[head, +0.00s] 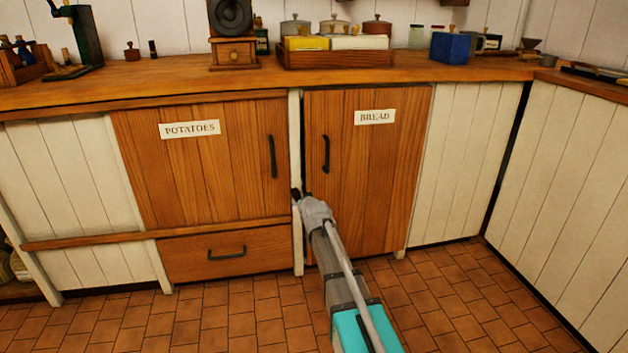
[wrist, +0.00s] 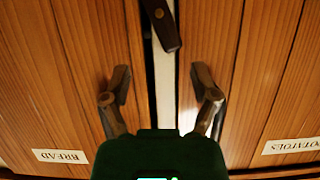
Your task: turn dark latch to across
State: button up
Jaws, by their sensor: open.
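The dark latch (wrist: 161,24) shows at the top of the wrist view, on the pale post between the two doors. It lies nearly along the post, tilted a little, with one end toward the potatoes door; a round pivot shows on it and the frame's top edge cuts it. My gripper (wrist: 161,82) is open and empty, its fingers spread either side of the post, with the latch beyond the fingertips and apart from them. In the head view my gripper (head: 301,195) is at the post, low between the doors; it hides the latch or blends with it there.
The bread door (head: 368,200) is on the right and the potatoes door (head: 205,175) on the left, both closed, with dark upright handles. A drawer (head: 225,262) sits below the potatoes door. The wooden counter (head: 160,75) above holds several jars and boxes. The tiled floor is clear.

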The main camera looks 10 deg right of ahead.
jog(key=s+r+g+p, duration=0.5)
jog(key=s+r+p, duration=1)
jog(key=p, duration=0.7)
jog(key=shift+s+r+g+p, duration=0.3)
jog(key=shift+s+r+p, duration=0.05)
jog(key=shift+s+r, duration=0.05)
dwell(0.4)
dwell(0.3)
jog(key=shift+s, duration=0.15)
jog(key=shift+c, duration=1.4)
jog(key=s+f+g, duration=0.2)
jog(key=s+g, duration=0.2)
jog(key=s, duration=0.6)
jog(key=s+f+g, duration=0.2)
jog(key=s+g, duration=0.2)
jog(key=s, duration=0.6)
jog(key=shift+s, duration=0.25)
jog(key=shift+f, duration=0.1)
